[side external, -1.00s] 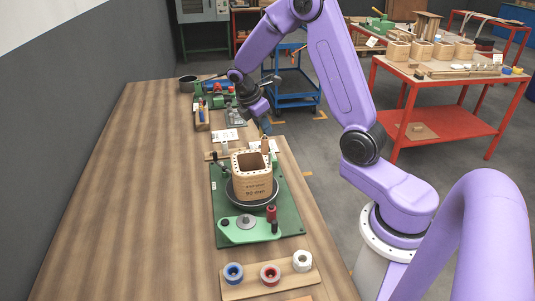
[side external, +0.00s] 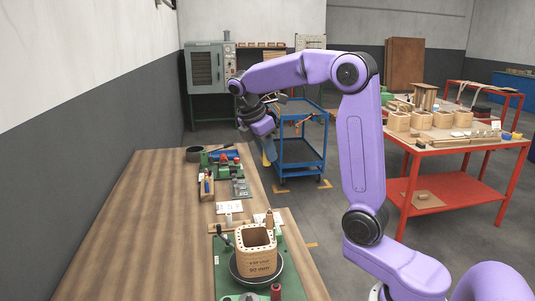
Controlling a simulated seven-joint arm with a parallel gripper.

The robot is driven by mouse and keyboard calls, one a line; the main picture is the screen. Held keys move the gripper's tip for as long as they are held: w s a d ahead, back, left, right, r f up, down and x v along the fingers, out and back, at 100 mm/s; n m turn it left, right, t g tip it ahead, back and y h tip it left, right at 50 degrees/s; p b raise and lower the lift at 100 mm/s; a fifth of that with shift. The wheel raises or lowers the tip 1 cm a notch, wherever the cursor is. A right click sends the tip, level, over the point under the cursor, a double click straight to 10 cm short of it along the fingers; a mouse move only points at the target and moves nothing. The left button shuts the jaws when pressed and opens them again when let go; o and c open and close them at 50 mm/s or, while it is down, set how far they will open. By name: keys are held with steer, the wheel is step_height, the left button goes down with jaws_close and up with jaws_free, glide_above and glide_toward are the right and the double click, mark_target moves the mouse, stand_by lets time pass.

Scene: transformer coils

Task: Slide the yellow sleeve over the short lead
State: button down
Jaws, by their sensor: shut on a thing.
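The green base plate (side external: 222,262) lies under the former. Farther back on the bench are a green tool fixture (side external: 222,168), a holder with small tools (side external: 206,187) and paper cards (side external: 229,208). A blue cart (side external: 300,150) stands on the floor beyond. The bench's left part is clear.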

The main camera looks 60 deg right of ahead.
steer(key=s+a, duration=0.8)
steer(key=a, duration=0.1)
steer(key=shift+d+f, duration=0.2)
steer(key=shift+f, duration=5.35)
steer(key=shift+f, duration=2.2)
steer(key=c, duration=0.5)
jaws_free()
steer(key=shift+r, duration=4.05)
